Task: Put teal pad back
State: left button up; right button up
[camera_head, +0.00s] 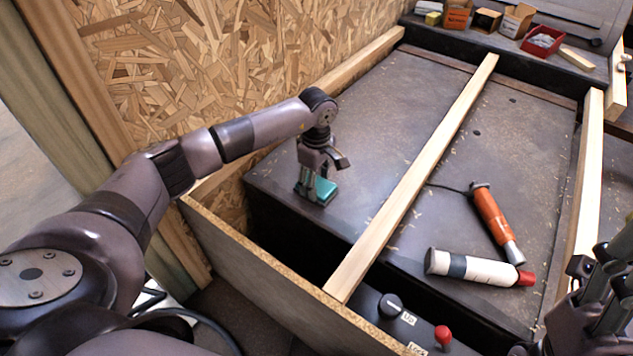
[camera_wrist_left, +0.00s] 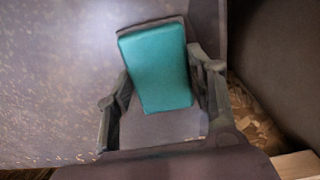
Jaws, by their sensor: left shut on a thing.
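The teal pad (camera_head: 325,190) is a small block with a teal face, at the left part of the dark grey worktop (camera_head: 390,120) in the head view. My left gripper (camera_head: 312,192) points down and is shut on it. In the left wrist view the teal pad (camera_wrist_left: 157,66) sits between the two fingers of my left gripper (camera_wrist_left: 160,92), with a grey edge along its top. I cannot tell whether the pad touches the worktop. My right gripper (camera_head: 600,290) is at the lower right, cut off by the frame, and its opening is unclear.
A wooden beam (camera_head: 415,180) crosses the worktop right of the pad. Beyond it lie an orange tool (camera_head: 492,220) and a white bottle (camera_head: 470,268) with a red cap. A chipboard wall (camera_head: 220,60) stands behind on the left. Small boxes (camera_head: 487,20) stand at the back.

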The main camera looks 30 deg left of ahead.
pick_arm(q)
jog(key=o, duration=1)
jog(key=shift+f, duration=0.1)
jog(key=shift+o, duration=0.2)
